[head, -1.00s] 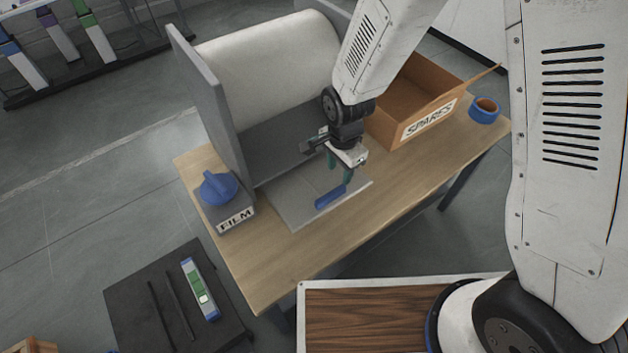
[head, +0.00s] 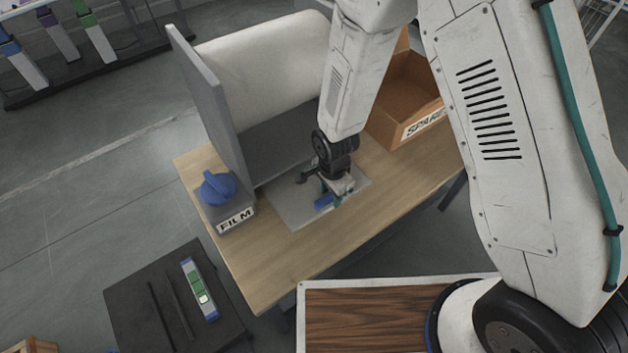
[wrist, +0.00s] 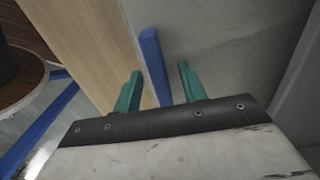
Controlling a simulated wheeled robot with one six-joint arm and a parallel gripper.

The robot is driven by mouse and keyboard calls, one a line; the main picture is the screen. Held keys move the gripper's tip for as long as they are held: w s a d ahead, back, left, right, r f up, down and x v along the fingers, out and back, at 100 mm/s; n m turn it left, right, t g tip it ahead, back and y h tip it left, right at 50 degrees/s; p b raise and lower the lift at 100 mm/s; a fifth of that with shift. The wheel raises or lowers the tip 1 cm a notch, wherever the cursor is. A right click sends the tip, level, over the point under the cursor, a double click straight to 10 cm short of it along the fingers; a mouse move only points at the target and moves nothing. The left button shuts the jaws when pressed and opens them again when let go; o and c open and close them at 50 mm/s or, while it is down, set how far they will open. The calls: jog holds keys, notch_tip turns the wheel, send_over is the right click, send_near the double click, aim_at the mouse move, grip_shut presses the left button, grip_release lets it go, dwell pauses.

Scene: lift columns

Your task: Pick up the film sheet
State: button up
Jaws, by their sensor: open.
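The film sheet (head: 305,218) is a thin grey translucent sheet lying on the wooden table in front of the film roll, with a blue strip (head: 323,202) near its front edge. In the wrist view the blue strip (wrist: 154,65) runs between the two teal fingers of my gripper (wrist: 160,85), and the grey sheet (wrist: 215,30) lies to its right. My gripper (head: 330,194) is open, low over the strip in the head view. Whether the fingers touch the sheet cannot be told.
The film dispenser has a white roll (head: 265,65), a grey side plate (head: 208,105) and a blue knob (head: 217,187) on a box labelled FILM. A cardboard SPARES box (head: 408,95) stands behind my arm. The table's front left (head: 265,270) is bare.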

grip_shut()
jog(key=shift+r, duration=0.1)
